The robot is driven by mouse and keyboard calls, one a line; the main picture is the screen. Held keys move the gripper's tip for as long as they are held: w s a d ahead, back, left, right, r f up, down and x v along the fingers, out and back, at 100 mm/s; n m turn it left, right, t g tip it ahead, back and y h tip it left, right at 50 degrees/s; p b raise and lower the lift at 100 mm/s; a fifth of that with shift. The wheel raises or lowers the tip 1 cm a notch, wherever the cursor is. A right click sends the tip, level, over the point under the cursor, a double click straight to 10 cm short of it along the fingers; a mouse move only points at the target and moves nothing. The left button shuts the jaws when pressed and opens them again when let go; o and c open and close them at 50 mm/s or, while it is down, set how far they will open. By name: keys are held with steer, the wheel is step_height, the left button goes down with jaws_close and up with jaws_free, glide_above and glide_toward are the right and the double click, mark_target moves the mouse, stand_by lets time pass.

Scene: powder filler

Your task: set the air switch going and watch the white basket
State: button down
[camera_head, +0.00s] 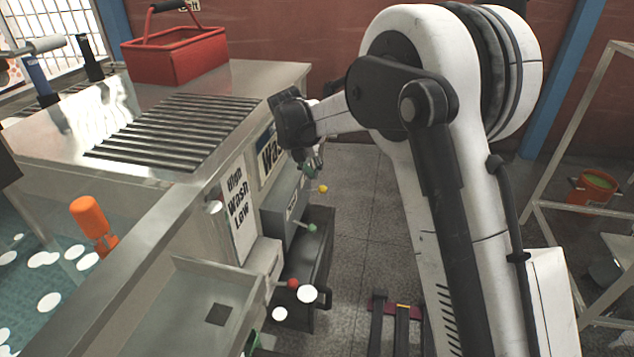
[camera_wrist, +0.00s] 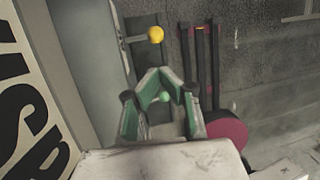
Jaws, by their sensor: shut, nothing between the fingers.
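My gripper (camera_head: 313,165) is beside the front of the steel machine in the head view. In the wrist view its green fingers (camera_wrist: 163,73) are shut and empty. Levers with a yellow knob (camera_head: 323,188), a green knob (camera_head: 312,227) and a red knob (camera_head: 293,283) stick out from the machine. The yellow knob (camera_wrist: 155,35) also shows ahead of the fingers in the wrist view, and a green knob (camera_wrist: 164,97) shows within the finger outline, apparently beyond them. I cannot tell which control is the air switch. I see no white basket.
A red basket (camera_head: 177,57) stands on the steel top, behind a roller grate (camera_head: 175,128). A panel reading "High Wash Low" (camera_head: 238,212) is on the machine's side. An orange bucket (camera_head: 593,186) stands on a rack at right. Grey floor (camera_head: 365,190) lies open beside the machine.

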steer(key=shift+v, duration=1)
